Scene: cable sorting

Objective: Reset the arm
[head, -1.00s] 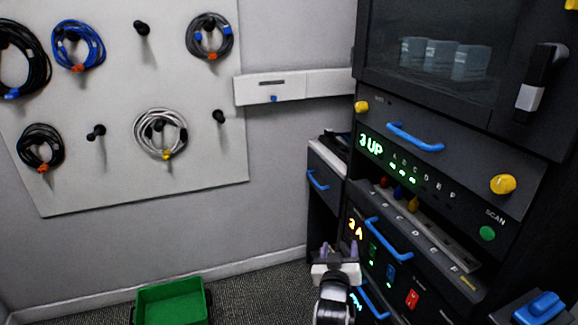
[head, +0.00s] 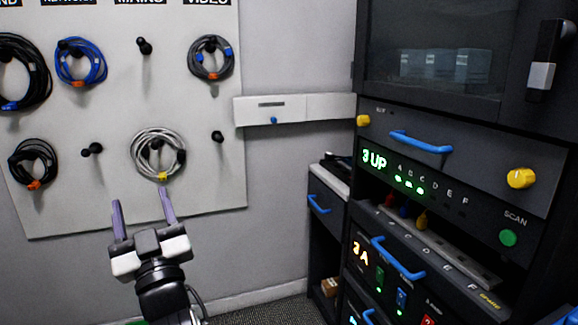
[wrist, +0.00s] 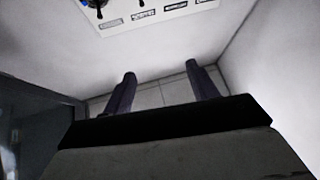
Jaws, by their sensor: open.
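My gripper (head: 143,209) is in the lower left of the head view, raised in front of the pegboard with its two purple fingers pointing up. The fingers are apart and nothing is between them. In the wrist view the two fingers (wrist: 162,88) also stand apart and empty, with the pegboard's labelled edge (wrist: 150,14) beyond them. In the head view the white pegboard (head: 120,105) holds coiled cables: a white coil (head: 135,160), a blue one (head: 101,66), a grey one (head: 231,62) and black ones at the left. My gripper is apart from all of them.
A black equipment rack (head: 450,115) with blue handles and lit displays stands at the right. A white wall box (head: 300,107) is between board and rack. A dark cabinet (head: 325,220) stands beside the rack. Some pegs, such as one top middle (head: 144,45), are bare.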

